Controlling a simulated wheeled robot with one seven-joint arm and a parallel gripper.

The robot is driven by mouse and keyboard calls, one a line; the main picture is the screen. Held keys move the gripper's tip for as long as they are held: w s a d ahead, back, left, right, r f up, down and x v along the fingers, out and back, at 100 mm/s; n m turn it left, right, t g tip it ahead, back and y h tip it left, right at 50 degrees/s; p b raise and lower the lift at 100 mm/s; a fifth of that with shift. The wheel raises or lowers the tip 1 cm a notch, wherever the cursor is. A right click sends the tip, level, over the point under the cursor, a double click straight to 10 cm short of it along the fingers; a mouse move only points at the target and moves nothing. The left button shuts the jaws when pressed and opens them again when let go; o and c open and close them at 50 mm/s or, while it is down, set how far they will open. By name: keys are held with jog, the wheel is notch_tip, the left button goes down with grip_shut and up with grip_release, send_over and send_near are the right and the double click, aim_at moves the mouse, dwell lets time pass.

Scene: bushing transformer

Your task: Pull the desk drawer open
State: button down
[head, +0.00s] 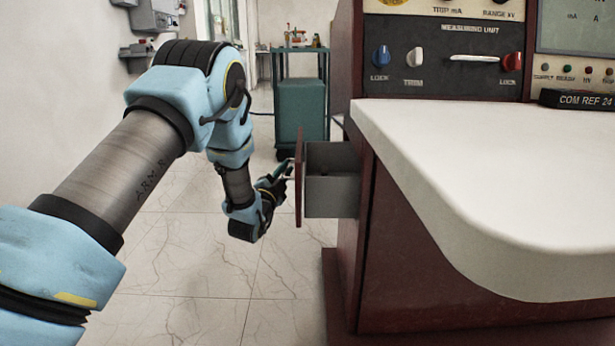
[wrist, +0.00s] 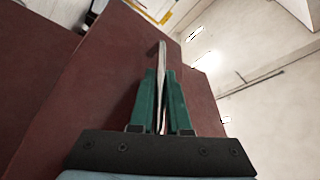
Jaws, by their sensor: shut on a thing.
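The desk drawer (head: 332,185) stands out from the left side of the desk, with its grey side and dark inside showing. Its red-brown front panel (head: 299,180) is seen nearly edge-on. My gripper (head: 287,172) is at the outer face of this panel, to its left. In the wrist view, the green fingers of my gripper (wrist: 162,105) are closed on a thin pale handle (wrist: 161,62) in front of the red-brown panel (wrist: 110,80). In the head view the handle is mostly hidden by the fingers.
The desk (head: 500,170) has a white rounded top and a red-brown body. A control panel (head: 440,55) with knobs rises behind it. A green cart (head: 300,110) stands at the back. The tiled floor (head: 210,275) left of the drawer is clear.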

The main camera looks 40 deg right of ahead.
jog(key=w+a, duration=0.8)
jog(key=a, duration=0.2)
jog(key=shift+w+a, duration=0.35)
jog(key=shift+f, duration=0.1)
jog(key=c, duration=1.2)
grip_release()
jog(key=shift+o, duration=0.2)
jog(key=p+v, duration=0.2)
jog(key=v, duration=0.8)
jog(key=shift+s+a, duration=0.15)
jog(key=shift+a, duration=0.2)
